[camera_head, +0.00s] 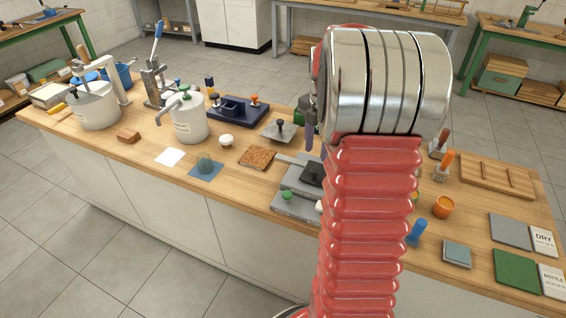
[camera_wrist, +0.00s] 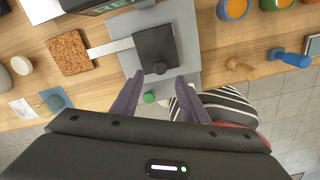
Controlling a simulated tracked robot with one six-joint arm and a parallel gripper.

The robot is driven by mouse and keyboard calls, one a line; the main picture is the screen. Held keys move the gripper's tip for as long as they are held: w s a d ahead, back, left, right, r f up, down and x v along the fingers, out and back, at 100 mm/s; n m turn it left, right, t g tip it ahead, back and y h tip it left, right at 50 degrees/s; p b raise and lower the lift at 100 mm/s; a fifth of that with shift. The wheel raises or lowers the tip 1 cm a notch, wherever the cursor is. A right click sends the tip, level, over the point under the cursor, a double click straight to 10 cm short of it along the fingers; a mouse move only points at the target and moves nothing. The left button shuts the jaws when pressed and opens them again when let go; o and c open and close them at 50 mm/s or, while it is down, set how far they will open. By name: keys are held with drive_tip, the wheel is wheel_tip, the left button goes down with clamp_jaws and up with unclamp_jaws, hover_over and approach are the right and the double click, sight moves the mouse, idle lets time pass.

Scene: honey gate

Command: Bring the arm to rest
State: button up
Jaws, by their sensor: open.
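In the wrist view my gripper (camera_wrist: 160,80) is open, its two dark purple fingers apart with nothing held between them. The fingers are above a grey device (camera_wrist: 187,62) with a black knobbed block (camera_wrist: 154,48) and a green knob (camera_wrist: 149,97). In the head view the same grey device (camera_head: 296,205) is on the bench, partly hidden by my raised arm. My gripper is mostly hidden behind the arm there; a purple finger shows at its left edge.
The wooden bench (camera_head: 235,178) is crowded. White pots (camera_head: 188,120), a cork pad (camera_head: 257,158) and a blue mat (camera_head: 206,171) are left of my arm. An orange jar (camera_head: 443,207), a blue-handled tool (camera_head: 416,232) and a green mat (camera_head: 516,270) are right.

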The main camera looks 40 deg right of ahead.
idle(0.4)
drive_tip(key=m, duration=0.3)
drive_tip(key=shift+w+f, duration=0.1)
drive_tip(key=m, duration=0.1)
drive_tip(key=f+m, duration=0.1)
drive_tip(key=m, duration=0.1)
drive_tip(key=s+m, duration=0.1)
drive_tip(key=shift+s+a+f, duration=0.1)
drive_tip(key=shift+a+f, duration=0.2)
drive_tip(key=shift+a, duration=0.1)
drive_tip(key=s+a+r+m+t, duration=0.2)
drive_tip(key=s+a+r+m, duration=0.1)
drive_tip(key=a, duration=0.7)
drive_tip(key=s+a+r+m+t, duration=0.1)
drive_tip(key=s+a+r+m, duration=0.3)
drive_tip(key=a, duration=0.7)
drive_tip(key=s+a+r+m+t, duration=0.2)
drive_tip(key=s+a+m, duration=0.3)
drive_tip(key=a, duration=0.6)
drive_tip(key=shift+s+r+m+t, duration=0.3)
drive_tip(key=shift+s+r, duration=0.55)
drive_tip(key=shift+s, duration=0.15)
